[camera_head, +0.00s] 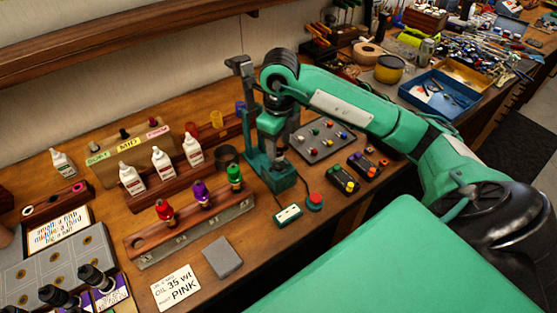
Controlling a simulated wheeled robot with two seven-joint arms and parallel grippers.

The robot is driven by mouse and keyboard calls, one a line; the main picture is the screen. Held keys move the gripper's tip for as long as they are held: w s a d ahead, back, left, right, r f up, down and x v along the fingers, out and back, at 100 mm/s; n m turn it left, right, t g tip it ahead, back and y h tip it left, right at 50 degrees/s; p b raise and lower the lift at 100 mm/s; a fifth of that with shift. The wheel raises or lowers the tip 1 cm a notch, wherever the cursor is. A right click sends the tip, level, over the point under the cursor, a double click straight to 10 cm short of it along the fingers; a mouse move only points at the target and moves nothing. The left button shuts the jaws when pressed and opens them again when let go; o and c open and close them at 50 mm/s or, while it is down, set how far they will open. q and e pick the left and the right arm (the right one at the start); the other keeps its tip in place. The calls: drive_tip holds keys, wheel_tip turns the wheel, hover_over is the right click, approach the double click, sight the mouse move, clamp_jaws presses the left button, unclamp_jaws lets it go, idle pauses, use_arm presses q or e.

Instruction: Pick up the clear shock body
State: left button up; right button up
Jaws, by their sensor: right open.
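My right arm reaches in from the right, and its dark wrist and right gripper (283,106) point down over the bench beside a green press (268,160). The gripper is open; its fingertips are hard to make out against the press. I cannot single out a clear shock body with certainty. Small red, purple and green-topped pieces (201,195) stand in a wooden rack with a metal strip (196,232). Red, yellow (216,118) and blue pieces stand in a rack behind. My left gripper is not in view.
White bottles (163,165) and a block labelled SOFT, MID and FIRM (131,160) stand at the back left. A blue tray (438,95) is at the far right.

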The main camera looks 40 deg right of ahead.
sight(279, 161)
drive_tip(key=shift+a+f+p, duration=0.1)
drive_tip(key=shift+f+p, duration=0.55)
drive_tip(key=shift+f, duration=1.45)
clamp_jaws()
